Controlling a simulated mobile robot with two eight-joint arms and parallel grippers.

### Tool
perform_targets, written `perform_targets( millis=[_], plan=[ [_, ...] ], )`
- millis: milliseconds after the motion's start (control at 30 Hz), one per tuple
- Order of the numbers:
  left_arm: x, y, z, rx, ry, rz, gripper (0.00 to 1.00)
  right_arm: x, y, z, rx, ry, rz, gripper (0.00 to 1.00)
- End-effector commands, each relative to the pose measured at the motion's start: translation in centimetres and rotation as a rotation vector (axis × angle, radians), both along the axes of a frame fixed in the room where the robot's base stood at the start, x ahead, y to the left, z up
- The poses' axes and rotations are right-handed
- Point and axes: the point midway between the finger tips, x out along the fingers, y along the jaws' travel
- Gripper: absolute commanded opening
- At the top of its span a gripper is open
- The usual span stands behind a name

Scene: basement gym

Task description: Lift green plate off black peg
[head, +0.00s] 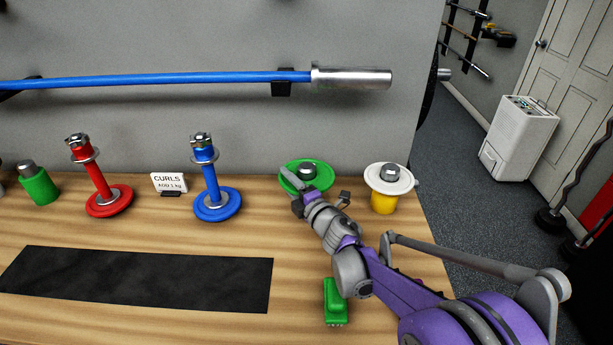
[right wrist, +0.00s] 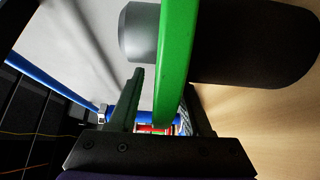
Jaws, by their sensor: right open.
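The green plate (head: 318,167) sits flat near the back right of the wooden bench, with a metal peg tip (head: 306,172) poking up through it. In the right wrist view the green plate (right wrist: 178,50) shows edge-on, with the black peg (right wrist: 255,45) on one side of it and the metal tip (right wrist: 141,32) on the other. My right gripper (head: 297,192) is at the near edge of the plate. Its open fingers (right wrist: 165,105) stand on either side of the plate's rim, with a gap visible on the left. My left gripper is not in view.
A white plate on a yellow stand (head: 383,203) is close on the right. A blue stand (head: 217,204), a CURLS sign (head: 170,183) and a red stand (head: 109,202) are on the left. A green object (head: 335,302) lies beneath my arm. A black mat (head: 140,280) lies in front.

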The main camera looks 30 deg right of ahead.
Motion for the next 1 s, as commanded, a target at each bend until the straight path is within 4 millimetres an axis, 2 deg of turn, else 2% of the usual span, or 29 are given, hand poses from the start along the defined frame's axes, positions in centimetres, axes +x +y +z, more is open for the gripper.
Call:
perform_targets(
  millis=[267,500,533,1000],
  plan=[
    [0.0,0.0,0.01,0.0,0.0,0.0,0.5,0.3,0.01,0.0,-0.001,0.0,0.0,0.47],
    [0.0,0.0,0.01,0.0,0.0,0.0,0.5,0.28,0.01,0.0,-0.001,0.0,0.0,0.04],
    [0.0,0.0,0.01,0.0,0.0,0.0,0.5,0.28,0.01,0.0,0.0,0.0,0.0,0.0],
    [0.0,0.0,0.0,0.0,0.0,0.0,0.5,0.25,0.03,-0.04,-0.001,0.001,0.0,0.0]
  ],
)
